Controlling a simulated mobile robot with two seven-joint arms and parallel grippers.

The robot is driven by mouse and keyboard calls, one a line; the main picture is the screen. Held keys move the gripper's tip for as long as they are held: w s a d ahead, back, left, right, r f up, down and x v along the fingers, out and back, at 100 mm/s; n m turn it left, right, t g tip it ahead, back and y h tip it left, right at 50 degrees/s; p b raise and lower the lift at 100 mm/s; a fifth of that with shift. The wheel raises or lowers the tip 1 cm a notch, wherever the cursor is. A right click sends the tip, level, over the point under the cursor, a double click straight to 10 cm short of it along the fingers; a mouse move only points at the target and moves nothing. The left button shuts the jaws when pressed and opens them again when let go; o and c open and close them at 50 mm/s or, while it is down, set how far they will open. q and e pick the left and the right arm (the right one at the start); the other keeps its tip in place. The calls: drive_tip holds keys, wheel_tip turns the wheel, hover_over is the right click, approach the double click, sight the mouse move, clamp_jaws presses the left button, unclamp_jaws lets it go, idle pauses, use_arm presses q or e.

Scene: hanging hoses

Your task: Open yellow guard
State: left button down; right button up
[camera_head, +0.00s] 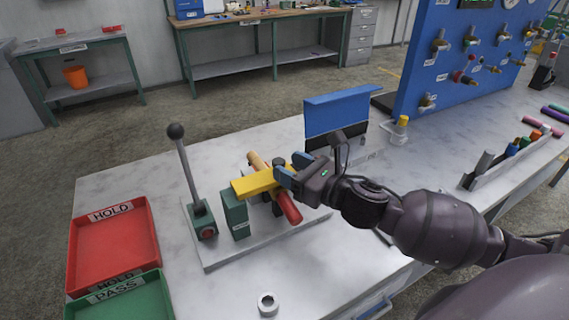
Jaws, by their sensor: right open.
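The yellow guard (253,186) is a flat bar lying across the fixture on the grey base plate (217,253). It passes over a rod with a tan end (257,160) and a red end (288,208). A green block (234,214) stands under the guard's left end. My right gripper (291,171) is open, with its blue fingertips at the guard's right end. Whether the fingers touch the guard I cannot tell. The gripper hides that end and part of the fixture behind it. My left gripper is not in view.
A lever with a black ball (176,131) rises left of the guard. A red HOLD tray (113,246) and a green PASS tray (122,301) lie at left. A blue panel (338,110) stands behind the gripper.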

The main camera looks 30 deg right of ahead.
drive_tip(key=shift+x, duration=1)
clamp_jaws()
